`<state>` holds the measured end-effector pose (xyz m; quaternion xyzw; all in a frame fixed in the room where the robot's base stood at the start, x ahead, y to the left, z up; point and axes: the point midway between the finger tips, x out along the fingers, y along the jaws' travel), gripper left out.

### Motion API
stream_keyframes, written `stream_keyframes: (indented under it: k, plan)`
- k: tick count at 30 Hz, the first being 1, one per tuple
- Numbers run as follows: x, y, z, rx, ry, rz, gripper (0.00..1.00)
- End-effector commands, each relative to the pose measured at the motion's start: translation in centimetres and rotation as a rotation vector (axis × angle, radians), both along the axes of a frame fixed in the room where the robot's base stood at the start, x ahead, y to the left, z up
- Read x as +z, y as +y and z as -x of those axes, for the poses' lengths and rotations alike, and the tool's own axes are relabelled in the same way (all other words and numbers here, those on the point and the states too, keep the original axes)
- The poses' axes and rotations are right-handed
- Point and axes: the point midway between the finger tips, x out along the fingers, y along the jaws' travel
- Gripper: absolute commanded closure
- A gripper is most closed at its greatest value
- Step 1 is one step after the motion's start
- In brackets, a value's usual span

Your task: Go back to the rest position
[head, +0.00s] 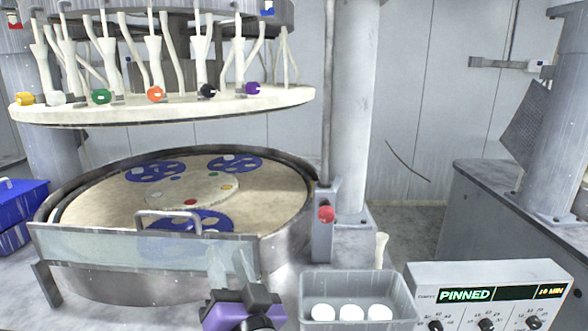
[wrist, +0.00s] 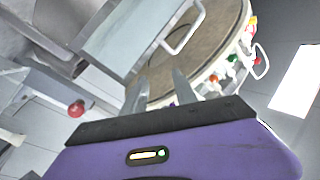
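My gripper (head: 231,268) is at the bottom centre of the head view, in front of the clear guard panel (head: 120,250) of the lower platen (head: 85,205). Its purple and black body shows, with two pale fingers pointing up, hard to make out against the panel. In the wrist view my gripper (wrist: 159,88) has its two grey fingers apart with nothing between them. The guard panel (wrist: 125,40) and platen rim lie beyond the fingertips there.
The upper platen (head: 200,105) with coloured knobs hangs above the lower one, which bears blue carriers (head: 155,171). A red button (head: 326,213) stands on a post. A grey bin (head: 358,284) with white discs and a control box (head: 490,270) reading PINNED are at right.

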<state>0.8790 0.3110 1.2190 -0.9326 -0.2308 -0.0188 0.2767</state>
Motion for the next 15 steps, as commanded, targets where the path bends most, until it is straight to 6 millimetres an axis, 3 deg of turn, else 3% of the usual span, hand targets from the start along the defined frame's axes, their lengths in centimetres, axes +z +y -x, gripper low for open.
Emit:
stream_keyframes:
  k: [1, 6, 15]
  plan:
    - [-1.8, -1.9, 1.1, -0.016, -0.024, 0.045, 0.66]
    - [-5.9, -7.1, 4.9, -0.066, -0.113, 0.181, 0.66]
    - [-11.3, -15.7, 13.4, -0.154, -0.188, 0.38, 0.66]
